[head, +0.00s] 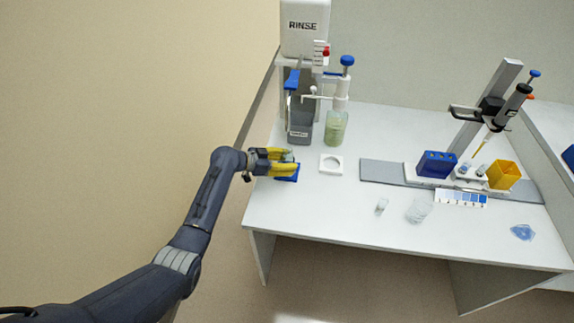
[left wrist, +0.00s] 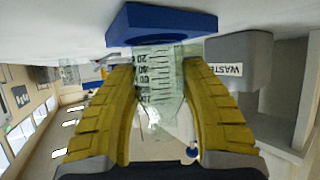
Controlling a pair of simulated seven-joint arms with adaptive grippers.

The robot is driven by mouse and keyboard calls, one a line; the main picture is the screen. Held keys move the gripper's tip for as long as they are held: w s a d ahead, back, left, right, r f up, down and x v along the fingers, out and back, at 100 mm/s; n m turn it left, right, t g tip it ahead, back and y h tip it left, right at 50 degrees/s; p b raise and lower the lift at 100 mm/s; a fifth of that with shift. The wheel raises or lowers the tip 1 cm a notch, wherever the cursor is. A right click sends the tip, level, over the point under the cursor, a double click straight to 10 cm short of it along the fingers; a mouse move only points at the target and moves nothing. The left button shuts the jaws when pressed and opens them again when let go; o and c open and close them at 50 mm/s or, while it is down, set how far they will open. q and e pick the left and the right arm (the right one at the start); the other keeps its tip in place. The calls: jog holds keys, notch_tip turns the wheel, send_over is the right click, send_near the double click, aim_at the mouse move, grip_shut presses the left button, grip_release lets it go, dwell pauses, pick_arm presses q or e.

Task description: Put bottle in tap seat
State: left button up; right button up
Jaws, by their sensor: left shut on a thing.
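My left gripper (head: 288,162) has its yellow fingers closed around a clear vessel with printed graduations (left wrist: 155,85), seemingly the bottle, at the table's left edge. A blue base (head: 287,177) is at its foot, close to the tabletop; I cannot tell whether it belongs to the bottle or is separate. In the left wrist view the blue base (left wrist: 161,24) is at the top, as the picture is inverted. A white square plate with a round recess (head: 332,164), possibly the tap seat, lies just right of the gripper and looks empty. My right gripper is not in view.
Behind stand a grey waste box (head: 299,122), a RINSE tank (head: 304,28) and a bottle dispenser (head: 336,128) with greenish liquid. To the right are a blue rack (head: 436,164), a yellow box (head: 503,174) and a pipette stand (head: 487,105).

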pick_arm(q)
jog(key=shift+f, duration=0.8)
jog(key=shift+f, duration=0.1)
jog(key=o, duration=1.2)
jog(key=v, duration=1.2)
